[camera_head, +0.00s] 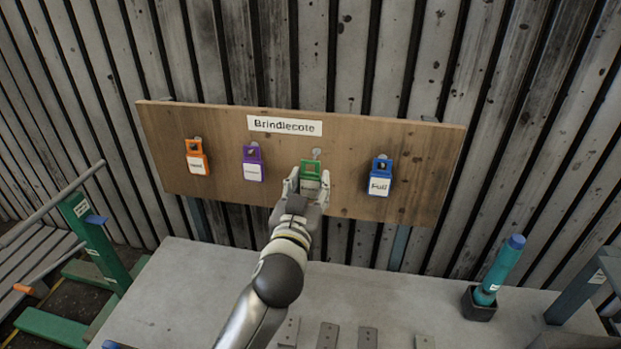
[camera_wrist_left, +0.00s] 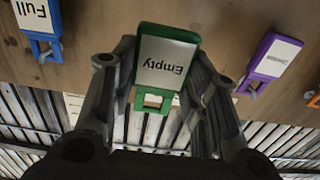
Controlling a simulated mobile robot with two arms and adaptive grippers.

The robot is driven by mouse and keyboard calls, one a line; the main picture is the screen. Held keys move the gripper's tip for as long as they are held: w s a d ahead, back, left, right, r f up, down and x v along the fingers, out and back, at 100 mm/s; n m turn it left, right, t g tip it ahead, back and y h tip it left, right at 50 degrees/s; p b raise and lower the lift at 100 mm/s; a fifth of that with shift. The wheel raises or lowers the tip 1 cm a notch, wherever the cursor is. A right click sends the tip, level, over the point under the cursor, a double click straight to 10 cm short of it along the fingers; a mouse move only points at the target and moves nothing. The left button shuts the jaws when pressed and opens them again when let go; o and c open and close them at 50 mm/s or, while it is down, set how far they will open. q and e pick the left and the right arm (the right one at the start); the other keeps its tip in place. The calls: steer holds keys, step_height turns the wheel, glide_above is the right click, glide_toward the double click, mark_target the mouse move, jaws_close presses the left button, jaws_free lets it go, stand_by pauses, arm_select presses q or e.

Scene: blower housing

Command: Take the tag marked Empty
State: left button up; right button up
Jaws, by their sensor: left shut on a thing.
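The green tag marked Empty (camera_wrist_left: 165,64) is between the fingers of my left gripper (camera_wrist_left: 162,90) in the left wrist view, its label upside down there. In the head view the green tag (camera_head: 310,170) hangs at the wooden board (camera_head: 345,135), below a round metal hook. My left gripper (camera_head: 303,186) is shut on it from the front, its fingers on either side. The fingers hide the tag's lower part in the head view. Whether the tag is still on its hook I cannot tell. My right gripper is not in view.
An orange tag (camera_head: 197,158) and a purple tag (camera_head: 252,163) hang to the left, a blue tag marked Full (camera_head: 380,178) to the right. A grey table (camera_head: 400,300) below holds flat plates and a teal cylinder (camera_head: 500,268) in a dark base.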

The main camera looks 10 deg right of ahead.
arm_select(q)
steer(key=shift+s+a, duration=0.15)
steer(key=shift+s, duration=0.25)
steer(key=shift+s+a, duration=0.1)
steer(key=shift+s, duration=0.1)
steer(key=p+v, duration=0.2)
steer(key=v, duration=0.5)
steer(key=shift+s, duration=0.35)
steer(key=shift+w+a, duration=0.1)
steer(key=shift+a, duration=0.05)
